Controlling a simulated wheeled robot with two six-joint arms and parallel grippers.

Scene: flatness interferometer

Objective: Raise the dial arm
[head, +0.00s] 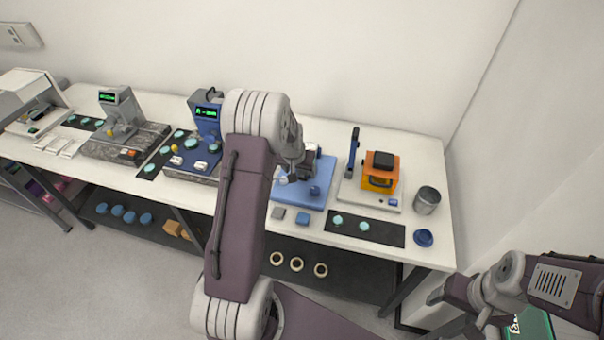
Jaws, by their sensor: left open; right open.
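My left gripper (303,170) hangs over an instrument with a blue base plate (313,197) near the middle of the bench, its jaws open. The gripper and forearm cover much of this instrument, so I cannot make out a dial arm on it or whether the jaws touch anything. A dark blue upright arm (352,146) stands beside an orange instrument (380,172) to the right. I cannot tell which part is the dial arm. My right gripper (455,311) is open and empty at the lower right, off the bench's front right corner.
A grey instrument on a granite base (122,132) and a blue instrument with a green display (205,116) stand to the left. A dark mat (385,234) with pale discs, a metal can (426,200) and a blue dish (423,238) lie at the right. A lower shelf holds rings.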

